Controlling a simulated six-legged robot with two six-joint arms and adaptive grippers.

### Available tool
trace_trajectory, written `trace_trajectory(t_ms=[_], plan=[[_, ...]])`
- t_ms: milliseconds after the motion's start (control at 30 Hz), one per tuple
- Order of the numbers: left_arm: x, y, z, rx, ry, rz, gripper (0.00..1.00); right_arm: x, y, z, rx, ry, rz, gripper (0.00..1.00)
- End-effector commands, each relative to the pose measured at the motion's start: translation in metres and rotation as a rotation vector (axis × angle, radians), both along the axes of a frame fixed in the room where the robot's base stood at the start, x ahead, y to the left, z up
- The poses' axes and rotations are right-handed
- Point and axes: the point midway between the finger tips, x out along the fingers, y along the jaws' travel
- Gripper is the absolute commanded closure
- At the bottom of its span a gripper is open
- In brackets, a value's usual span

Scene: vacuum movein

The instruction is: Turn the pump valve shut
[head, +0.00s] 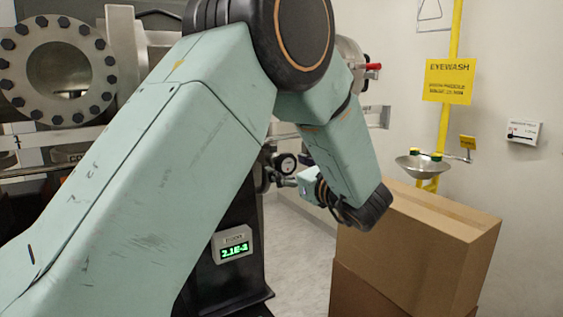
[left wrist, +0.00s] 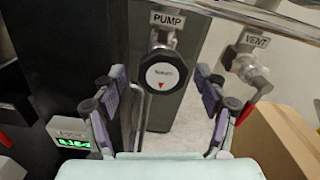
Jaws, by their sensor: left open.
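The pump valve knob (left wrist: 165,74) is round and black with a white face and a small red triangle, below the PUMP label (left wrist: 167,19) in the left wrist view. My left gripper (left wrist: 161,82) is open, with one finger on each side of the knob in that view. No finger visibly closes on the knob, and I cannot tell the depth gap. In the head view my left gripper (head: 277,180) is small and partly hidden behind my arm, close to a round dial-like part (head: 286,163). My right gripper is not in view.
The vent valve (left wrist: 247,67), with a red handle, is right of the knob. A cardboard box (head: 425,240) stands close to my left wrist. A green readout (head: 234,250) sits on the dark stand. The eyewash bowl (head: 423,167) is farther right.

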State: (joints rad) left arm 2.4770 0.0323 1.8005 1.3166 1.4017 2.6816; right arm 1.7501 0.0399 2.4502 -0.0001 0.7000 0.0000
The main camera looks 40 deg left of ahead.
Motion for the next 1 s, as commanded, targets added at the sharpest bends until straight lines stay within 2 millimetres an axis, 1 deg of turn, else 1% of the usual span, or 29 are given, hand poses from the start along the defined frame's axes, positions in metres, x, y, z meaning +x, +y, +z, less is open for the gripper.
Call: trace_trajectory(t_ms=[33,200,333,567,667,1000], plan=[[0.001,0.007,0.000,-0.003,0.001,0.002,0.27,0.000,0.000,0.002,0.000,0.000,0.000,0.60],[0.006,0.023,0.000,-0.002,0.001,0.002,0.27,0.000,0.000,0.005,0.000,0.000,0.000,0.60],[0.008,0.029,0.000,-0.001,0.001,0.000,0.27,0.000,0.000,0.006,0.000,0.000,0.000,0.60],[0.008,0.031,-0.001,-0.001,0.001,0.000,0.27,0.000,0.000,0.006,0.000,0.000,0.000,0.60],[0.009,0.031,-0.001,-0.001,0.001,0.000,0.34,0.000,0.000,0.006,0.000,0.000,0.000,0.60],[0.009,0.031,0.000,0.000,0.001,-0.001,0.63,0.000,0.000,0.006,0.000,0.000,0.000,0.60]])
